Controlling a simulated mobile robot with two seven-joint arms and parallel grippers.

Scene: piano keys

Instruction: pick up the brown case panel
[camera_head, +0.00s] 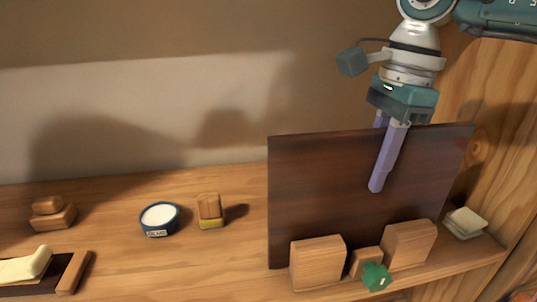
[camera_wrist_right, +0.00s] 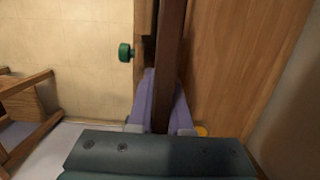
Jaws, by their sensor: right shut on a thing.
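The brown case panel (camera_head: 330,185) is a dark, flat board standing upright on the wooden bench at the right. Its lower edge sits behind light wooden blocks. My right gripper (camera_head: 380,160) comes down from above with one purple finger in front of the panel and the other behind it. It is shut on the panel's top edge. In the right wrist view the panel (camera_wrist_right: 170,60) runs edge-on between the two purple fingers (camera_wrist_right: 162,105). My left gripper is not in view.
Wooden blocks (camera_head: 317,262) and a green knob (camera_head: 375,277) stand in front of the panel. A pale stack (camera_head: 466,222) lies to its right, near the wooden side wall (camera_head: 505,130). A blue glue tub (camera_head: 160,218), a brush-like block (camera_head: 210,211) and wooden pieces (camera_head: 52,213) lie at the left.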

